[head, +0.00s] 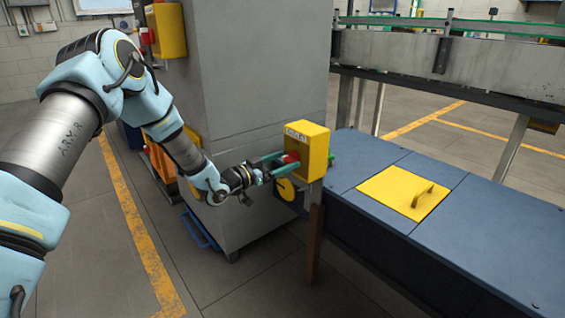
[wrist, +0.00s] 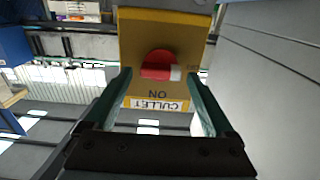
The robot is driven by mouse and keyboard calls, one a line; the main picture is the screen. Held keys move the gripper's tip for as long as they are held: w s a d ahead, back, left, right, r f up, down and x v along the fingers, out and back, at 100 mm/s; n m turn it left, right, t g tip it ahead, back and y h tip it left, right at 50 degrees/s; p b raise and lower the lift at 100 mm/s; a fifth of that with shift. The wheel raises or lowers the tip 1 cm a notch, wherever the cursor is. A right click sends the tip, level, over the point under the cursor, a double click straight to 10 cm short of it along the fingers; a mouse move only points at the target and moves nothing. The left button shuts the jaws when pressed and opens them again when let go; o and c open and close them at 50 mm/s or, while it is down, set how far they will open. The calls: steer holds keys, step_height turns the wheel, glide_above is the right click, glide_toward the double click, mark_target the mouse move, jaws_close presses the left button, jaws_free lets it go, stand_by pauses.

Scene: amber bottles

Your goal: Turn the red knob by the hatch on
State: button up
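The red knob (head: 291,158) is on the side of a yellow box (head: 314,150) on a brown post beside the blue cabinet. The yellow hatch (head: 403,192) with its handle lies shut on the cabinet top. My gripper (head: 279,163) is at the knob, with green fingers open on either side of it. In the wrist view, the red knob (wrist: 157,63) sits ahead between the spread fingers, with gaps at both sides. Its white-tipped bar points right, towards a faint marking partly hidden by a finger. "ON" and "CULLET" read upside down below the knob.
Another yellow box (head: 168,30) with a red knob is on the grey housing (head: 262,75) at upper left. The blue cabinet (head: 480,235) fills the right side. A conveyor frame (head: 450,60) stands behind. Floor at front left is clear.

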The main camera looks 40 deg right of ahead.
steer(key=c, duration=1.2)
steer(key=shift+c, duration=0.2)
steer(key=shift+f+m+b, duration=0.1)
steer(key=shift+m+b, duration=0.2)
steer(key=m+b, duration=0.3)
steer(key=shift+s+f, duration=0.1)
steer(key=shift+f, duration=0.05)
steer(key=m+b, duration=0.5)
steer(key=b, duration=0.1)
steer(key=shift+s+f+m, duration=0.1)
steer(key=shift+f+m, duration=0.05)
steer(key=shift+m, duration=0.25)
steer(key=m+b, duration=0.8)
steer(key=b, duration=0.2)
steer(key=shift+a, duration=0.1)
steer(key=shift+m+b, duration=0.4)
steer(key=shift+b, duration=0.05)
